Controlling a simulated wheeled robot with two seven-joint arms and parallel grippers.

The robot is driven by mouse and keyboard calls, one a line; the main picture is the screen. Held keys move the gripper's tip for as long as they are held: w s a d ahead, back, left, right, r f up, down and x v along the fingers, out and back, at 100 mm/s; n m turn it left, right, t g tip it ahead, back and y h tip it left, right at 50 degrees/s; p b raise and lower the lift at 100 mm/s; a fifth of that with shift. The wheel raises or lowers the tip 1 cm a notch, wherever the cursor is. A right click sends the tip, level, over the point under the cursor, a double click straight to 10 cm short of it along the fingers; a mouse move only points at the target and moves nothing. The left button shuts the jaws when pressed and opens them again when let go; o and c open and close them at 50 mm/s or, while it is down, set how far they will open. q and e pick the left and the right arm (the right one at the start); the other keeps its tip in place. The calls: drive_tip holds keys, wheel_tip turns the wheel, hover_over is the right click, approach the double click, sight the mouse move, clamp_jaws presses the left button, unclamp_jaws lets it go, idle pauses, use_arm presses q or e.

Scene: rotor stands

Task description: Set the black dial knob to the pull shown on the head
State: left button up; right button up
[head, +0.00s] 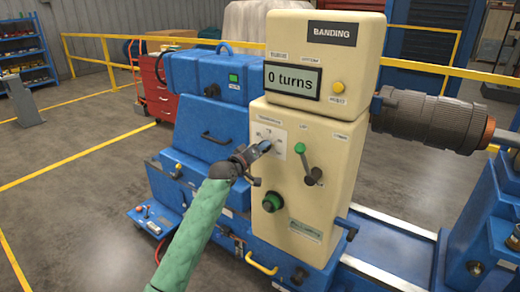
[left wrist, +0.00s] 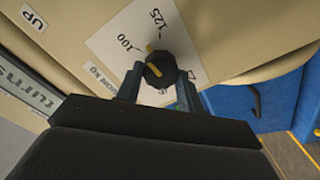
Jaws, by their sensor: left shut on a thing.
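The black dial knob (left wrist: 160,70) sits on a white scale plate (left wrist: 112,42) on the cream control head. A yellow mark on the knob seems to lie between the printed 100 and 125. My left gripper (left wrist: 158,80) is shut on the knob, one finger on each side. In the head view my left gripper (head: 266,146) reaches the plate (head: 279,137) from the left and hides most of the knob. The cream head (head: 350,62) carries a sign (head: 332,33) reading BANDING and a display (head: 292,77) reading 0 turns. My right gripper is not in view.
A yellow button (head: 338,87) is by the display. A dark ribbed cylinder (head: 430,118) juts out to the right. Open floor (head: 75,190) lies left.

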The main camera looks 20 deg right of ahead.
use_arm(q)
drive_tip(key=shift+w+n+p, duration=0.1)
drive_tip(key=shift+n+p, duration=0.5)
drive_tip(key=shift+n, duration=1.8)
drive_tip(key=o, duration=1)
drive_tip(key=shift+a+f, duration=0.1)
drive_tip(key=b+v, duration=0.3)
drive_tip(key=v, duration=0.4)
drive_tip(key=shift+s+a, duration=0.25)
drive_tip(key=shift+a, duration=0.05)
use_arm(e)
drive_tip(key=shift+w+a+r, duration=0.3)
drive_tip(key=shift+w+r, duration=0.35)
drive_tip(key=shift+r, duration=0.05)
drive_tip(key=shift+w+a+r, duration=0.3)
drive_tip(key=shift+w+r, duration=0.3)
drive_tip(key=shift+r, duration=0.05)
